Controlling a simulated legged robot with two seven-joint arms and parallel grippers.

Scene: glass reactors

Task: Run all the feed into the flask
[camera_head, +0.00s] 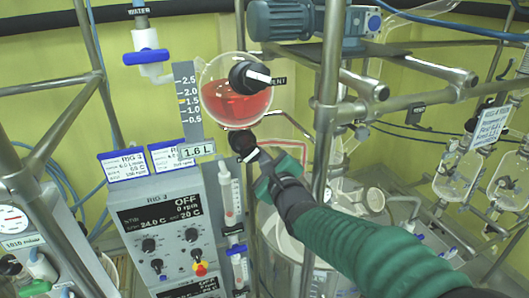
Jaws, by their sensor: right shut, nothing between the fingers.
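The round glass feed vessel (235,103) is partly filled with red liquid. A scale plate (187,100) marked 0.5 to 2.5 stands to its left, and a tag (195,150) reads 1.6 L. A black knob with a pale bar (250,76) sits in front of the vessel, by a partly hidden label. Another black knob (242,143) is below the vessel. My right gripper (258,160) is shut and empty, close to the lower knob; I cannot tell whether they touch. A large glass vessel (285,250), apparently the flask, is low behind my right arm and partly hidden.
A control box (165,225) reads OFF, 0 rpm, 24.0 C and 20 C. A metal upright (328,100) stands beside my right arm. A blue water valve (146,56) is upper left, a blue motor (285,18) above. More glassware (460,180) hangs at right.

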